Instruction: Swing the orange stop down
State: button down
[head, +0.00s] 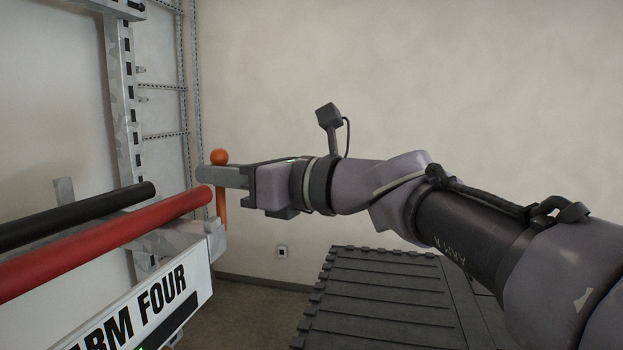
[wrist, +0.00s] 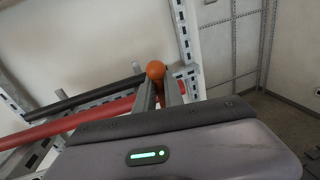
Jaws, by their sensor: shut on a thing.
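The orange stop (head: 221,205) is an upright rod with a ball on top, at the near end of the rack arm beside the pipe ends. In the wrist view its orange ball (wrist: 155,70) shows at my fingertips. My gripper (head: 214,176) reaches in from the right and is shut on the stop just below the ball. In the wrist view my gripper's fingers (wrist: 160,93) stand on either side of the rod. The lower end of the stop meets the grey bracket at the arm's end.
A red pipe (head: 110,243) and a black pipe (head: 80,215) lie on the arm, left of the stop. A white sign reading "ARM FOUR" (head: 150,308) hangs below. A dark ribbed surface (head: 385,295) lies below my arm.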

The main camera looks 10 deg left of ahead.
jog(key=shift+w+r+m+p, duration=0.35)
jog(key=shift+r+m+p, duration=0.2)
jog(key=shift+p, duration=0.4)
jog(key=shift+w+d+p, duration=0.1)
jog(key=shift+w+p, duration=0.05)
jog(key=shift+p, duration=0.2)
jog(key=shift+f, duration=0.2)
jog(key=shift+w+r+m+p, duration=0.25)
jog(key=shift+m+p, duration=0.3)
jog(key=shift+p, duration=0.25)
jog(key=shift+w+f+m+g+h+p, duration=0.3)
jog(key=shift+w+f+m+p, duration=0.2)
jog(key=shift+m, duration=0.2)
